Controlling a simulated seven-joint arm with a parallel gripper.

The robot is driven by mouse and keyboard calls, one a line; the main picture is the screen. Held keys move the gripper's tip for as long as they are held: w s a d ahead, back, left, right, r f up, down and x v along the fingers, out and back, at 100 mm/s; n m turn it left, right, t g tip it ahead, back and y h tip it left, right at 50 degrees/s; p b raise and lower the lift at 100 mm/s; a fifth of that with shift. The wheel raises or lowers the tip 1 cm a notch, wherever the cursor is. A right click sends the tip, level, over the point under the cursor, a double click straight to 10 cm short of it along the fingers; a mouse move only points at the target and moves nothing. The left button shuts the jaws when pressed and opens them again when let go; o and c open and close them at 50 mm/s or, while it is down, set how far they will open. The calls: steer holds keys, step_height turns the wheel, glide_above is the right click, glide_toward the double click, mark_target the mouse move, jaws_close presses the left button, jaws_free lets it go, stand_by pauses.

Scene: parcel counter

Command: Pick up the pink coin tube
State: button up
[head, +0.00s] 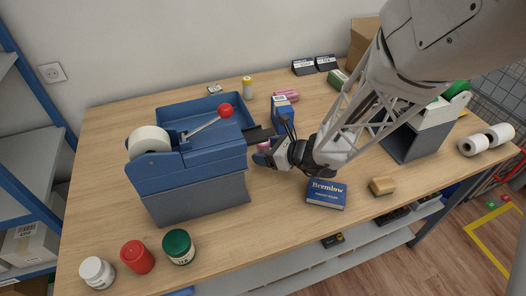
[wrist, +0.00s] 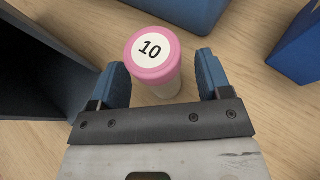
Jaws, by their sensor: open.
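The pink coin tube (wrist: 155,62) stands upright on the wooden counter, with a pink cap, a white label reading 10 and a paler lower body. In the wrist view my gripper (wrist: 162,75) is open, with one blue finger on each side of the tube's near part. Whether either finger touches it cannot be told. In the head view a small part of the tube's pink (head: 264,146) shows beside my gripper (head: 268,158), just right of the blue tape dispenser. The rest of the tube is hidden there.
The blue tape dispenser (head: 190,160) stands close on the left. A blue box (head: 283,122) stands just behind. A blue Bremlow box (head: 326,196) and a tan block (head: 382,186) lie to the right. Several jars stand at the front left, including a green-lidded one (head: 179,247).

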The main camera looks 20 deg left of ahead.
steer(key=shift+a+f, duration=0.25)
steer(key=shift+a, duration=0.35)
steer(key=c, duration=1.2)
